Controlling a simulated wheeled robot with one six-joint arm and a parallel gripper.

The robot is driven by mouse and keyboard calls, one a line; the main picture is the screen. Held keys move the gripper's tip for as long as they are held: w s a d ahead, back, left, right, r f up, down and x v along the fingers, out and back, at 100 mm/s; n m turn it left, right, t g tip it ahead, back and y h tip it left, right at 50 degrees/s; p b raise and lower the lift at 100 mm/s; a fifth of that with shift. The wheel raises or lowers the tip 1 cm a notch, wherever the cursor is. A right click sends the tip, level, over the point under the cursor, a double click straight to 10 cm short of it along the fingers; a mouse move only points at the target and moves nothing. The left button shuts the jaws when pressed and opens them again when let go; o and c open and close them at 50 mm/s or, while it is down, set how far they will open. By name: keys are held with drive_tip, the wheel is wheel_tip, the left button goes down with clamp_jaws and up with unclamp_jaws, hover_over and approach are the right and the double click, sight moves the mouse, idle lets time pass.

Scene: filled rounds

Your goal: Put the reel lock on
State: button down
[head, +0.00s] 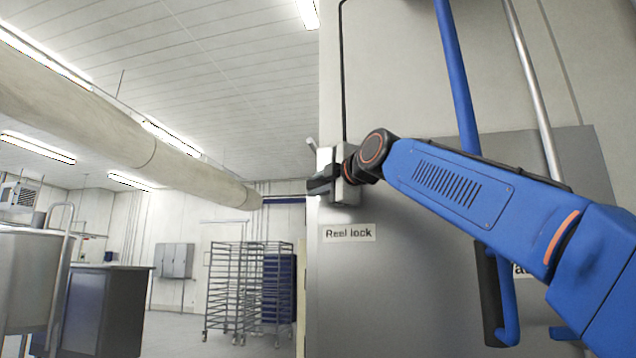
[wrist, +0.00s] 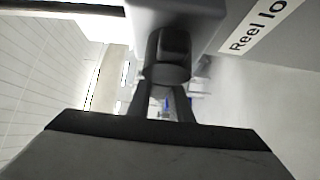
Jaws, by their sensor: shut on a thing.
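The reel lock is a small grey housing (head: 324,157) on the wall panel, just above a "Reel lock" label (head: 348,233). A pale stub shows at its upper left. In the wrist view the grey housing (wrist: 178,14) is at the top, with a dark rounded handle (wrist: 168,72) below it. My gripper (head: 320,186) is at the lock in the head view, partly covering it. In the wrist view the two dark fingers of my gripper (wrist: 166,88) are closed around the handle. The lock's exact setting is hidden.
A grey panel (head: 400,290) carries the label. A blue hose (head: 457,75) with a black grip (head: 490,300) hangs at right, behind my blue arm. Another label is mostly hidden. Wire rack trolleys (head: 235,285) and a dark cabinet (head: 105,310) stand at left, with open floor between.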

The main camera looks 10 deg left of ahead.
drive_tip(key=shift+f+n, duration=0.25)
drive_tip(key=shift+n, duration=0.05)
idle(0.4)
drive_tip(key=c, duration=1.6)
unclamp_jaws()
drive_tip(key=v, duration=1.7)
drive_tip(key=shift+s+d+r, duration=0.1)
drive_tip(key=shift+r, duration=0.3)
